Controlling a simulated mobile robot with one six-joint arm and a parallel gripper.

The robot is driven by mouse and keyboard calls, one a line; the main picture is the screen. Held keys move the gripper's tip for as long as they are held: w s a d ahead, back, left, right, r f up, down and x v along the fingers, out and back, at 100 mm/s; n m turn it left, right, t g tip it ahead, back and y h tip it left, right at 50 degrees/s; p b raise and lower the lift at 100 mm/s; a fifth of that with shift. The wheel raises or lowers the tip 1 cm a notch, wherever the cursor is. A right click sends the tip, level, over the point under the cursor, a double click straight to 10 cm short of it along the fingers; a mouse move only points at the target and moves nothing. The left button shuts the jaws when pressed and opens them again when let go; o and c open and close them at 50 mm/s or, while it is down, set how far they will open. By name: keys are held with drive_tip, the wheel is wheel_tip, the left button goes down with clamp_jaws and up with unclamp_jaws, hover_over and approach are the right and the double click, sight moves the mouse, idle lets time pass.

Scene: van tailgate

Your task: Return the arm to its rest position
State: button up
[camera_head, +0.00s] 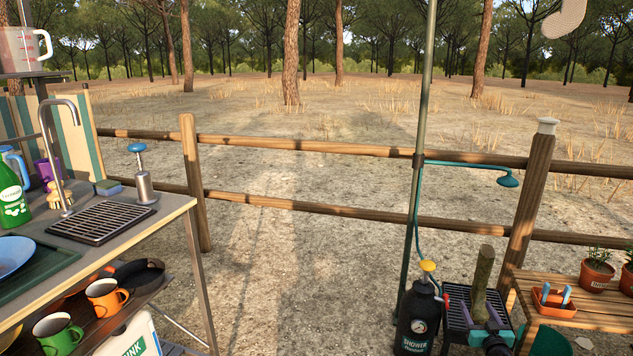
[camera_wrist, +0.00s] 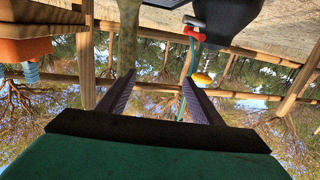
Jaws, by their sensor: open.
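My gripper (camera_wrist: 158,76) shows in the wrist view with its two dark ridged fingers wide apart. A mossy olive-brown post (camera_wrist: 128,35) shows upright beyond them, nearer the left finger, and nothing is visibly gripped. The wrist picture appears upside down. In the head view the post (camera_head: 483,275) stands at the lower right, by a black slatted rack (camera_head: 460,312). Purple-grey parts low beside it may be my gripper, but I cannot tell surely. The rest of my arm is not clearly visible.
A black shower canister (camera_head: 414,325) with a hose stands left of the post. A wooden bench (camera_head: 600,318) with an orange tray (camera_head: 556,308) and potted plants is on the right. A kitchen unit (camera_head: 160,214) fills the left. A rail fence (camera_head: 300,205) runs behind; ground between is clear.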

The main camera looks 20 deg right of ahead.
drive_tip(key=w+a+y+p, duration=0.25)
drive_tip(key=w+a, duration=0.25)
drive_tip(key=a, duration=0.3)
drive_tip(key=w+a+r+n+y+p, duration=0.1)
drive_tip(key=w+a+p, duration=0.3)
drive_tip(key=a, duration=0.4)
drive_tip(key=w+a+y+p, duration=0.1)
drive_tip(key=w+a+p, duration=0.2)
drive_tip(key=w+a, duration=0.35)
drive_tip(key=s+a+f+g+y+p, duration=0.2)
drive_tip(key=a+p, duration=0.6)
drive_tip(key=a, duration=1.2)
drive_tip(key=s+a+f+n+g+p, duration=0.1)
drive_tip(key=s+a+f+g+p, duration=0.25)
drive_tip(key=s+a, duration=0.4)
drive_tip(key=s+a+f+g+p, duration=0.3)
drive_tip(key=s+a+f+g, duration=0.15)
drive_tip(key=s+a, duration=0.3)
drive_tip(key=s+a+n+g, duration=0.1)
drive_tip(key=s+a+g, duration=0.1)
drive_tip(key=s, duration=0.7)
drive_tip(key=s+a+r+n+g+y+p, duration=0.1)
drive_tip(key=s+a+g, duration=0.1)
drive_tip(key=s+g, duration=0.3)
drive_tip(key=s+a+r+n+g, duration=0.1)
drive_tip(key=s+g, duration=0.3)
drive_tip(key=s, duration=0.9)
drive_tip(key=shift+s+a+r, duration=0.15)
drive_tip(key=shift+s+a, duration=0.2)
drive_tip(key=shift+a, duration=0.15)
